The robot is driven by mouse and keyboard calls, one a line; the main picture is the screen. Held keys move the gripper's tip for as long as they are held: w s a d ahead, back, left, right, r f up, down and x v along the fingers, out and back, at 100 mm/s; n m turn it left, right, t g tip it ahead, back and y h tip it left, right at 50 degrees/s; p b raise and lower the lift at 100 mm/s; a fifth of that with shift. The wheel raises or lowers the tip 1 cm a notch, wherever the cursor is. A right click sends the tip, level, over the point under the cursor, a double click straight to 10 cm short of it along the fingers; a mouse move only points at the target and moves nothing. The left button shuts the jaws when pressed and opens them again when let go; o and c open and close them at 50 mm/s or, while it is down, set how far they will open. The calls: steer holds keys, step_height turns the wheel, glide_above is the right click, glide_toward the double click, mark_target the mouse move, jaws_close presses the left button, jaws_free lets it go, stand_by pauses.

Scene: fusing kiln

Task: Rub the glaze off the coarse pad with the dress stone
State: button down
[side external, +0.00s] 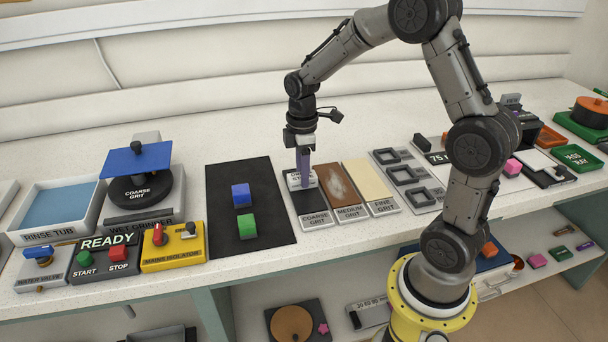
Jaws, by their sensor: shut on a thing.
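The dress stone (297,181) is a pale block with dark lettering, too small to read, at the far end of the coarse pad. My gripper (303,178) points straight down and is shut on the dress stone. Purple parts show at the gripper's end above the stone. I cannot tell whether the stone presses on the pad. Any glaze on the pad is not clear at this size.
The brown, pale-streaked medium pad (342,187) and the cream fine pad (371,184) lie to the right. A black mat (262,187) with a blue cube (241,196) and a green cube (247,226) lies to the left.

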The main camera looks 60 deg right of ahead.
steer(key=shift+w+d, duration=1.45)
steer(key=shift+s+a, duration=3.7)
stand_by(2.3)
